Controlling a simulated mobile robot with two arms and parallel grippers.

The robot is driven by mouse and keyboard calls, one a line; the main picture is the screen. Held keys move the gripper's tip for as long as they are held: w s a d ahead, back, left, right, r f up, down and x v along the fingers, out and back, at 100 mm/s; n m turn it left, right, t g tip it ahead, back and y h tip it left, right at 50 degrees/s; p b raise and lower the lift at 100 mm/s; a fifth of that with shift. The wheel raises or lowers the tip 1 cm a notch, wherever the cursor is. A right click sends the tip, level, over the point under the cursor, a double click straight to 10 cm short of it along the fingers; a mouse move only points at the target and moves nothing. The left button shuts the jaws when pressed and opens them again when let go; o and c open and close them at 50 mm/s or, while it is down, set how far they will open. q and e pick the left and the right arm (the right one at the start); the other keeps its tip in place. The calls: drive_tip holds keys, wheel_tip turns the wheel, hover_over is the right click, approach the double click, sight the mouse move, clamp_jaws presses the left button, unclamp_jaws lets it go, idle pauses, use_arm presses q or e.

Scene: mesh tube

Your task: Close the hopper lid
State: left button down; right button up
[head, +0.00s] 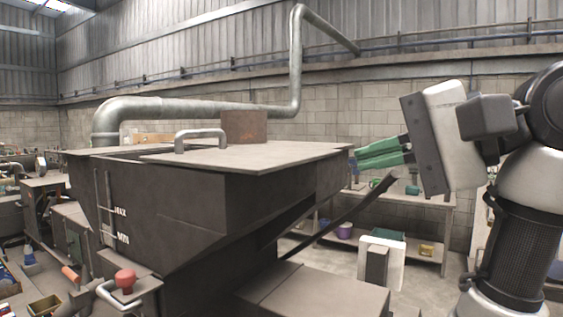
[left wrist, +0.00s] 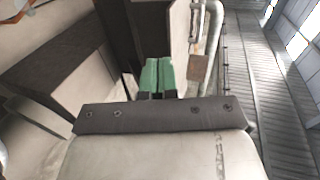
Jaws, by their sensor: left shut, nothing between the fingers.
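The dark hopper (head: 165,211) fills the middle of the head view. Its flat metal lid (head: 275,157) lies about level on top, with a bar handle (head: 201,137) near its left end. A dark strip shows left of the lid; I cannot tell how much of the mouth is uncovered. My left gripper (head: 378,153) is at the lid's right edge, green fingers shut and empty, pointing left. I cannot tell whether they touch it. In the left wrist view the shut fingers (left wrist: 158,70) point at the hopper's edge. My right gripper is not in view.
A rusty block (head: 244,126) shows behind the lid, and a large pipe (head: 190,106) runs along the back. A red knob (head: 125,280) stands at the hopper's lower left. A bench (head: 432,200) with small items stands behind my left gripper. A white-edged unit (head: 396,268) is below.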

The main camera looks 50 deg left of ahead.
use_arm(q)
drive_tip(key=p, duration=0.5)
approach(250, 166)
drive_tip(key=a+f, duration=0.2)
drive_tip(key=shift+s+a+f, duration=0.2)
drive_tip(key=shift+s+a, duration=0.1)
drive_tip(key=shift+s, duration=0.05)
drive_tip(key=shift+s+a+f, duration=0.2)
drive_tip(key=shift+a, duration=0.5)
drive_tip(key=a+b, duration=0.1)
drive_tip(key=a, duration=0.1)
drive_tip(key=s+a+b, duration=0.1)
drive_tip(key=a, duration=0.1)
drive_tip(key=shift+s+a+f, duration=0.15)
drive_tip(key=shift+s+a, duration=0.05)
drive_tip(key=shift+a, duration=0.2)
drive_tip(key=shift+d, duration=0.2)
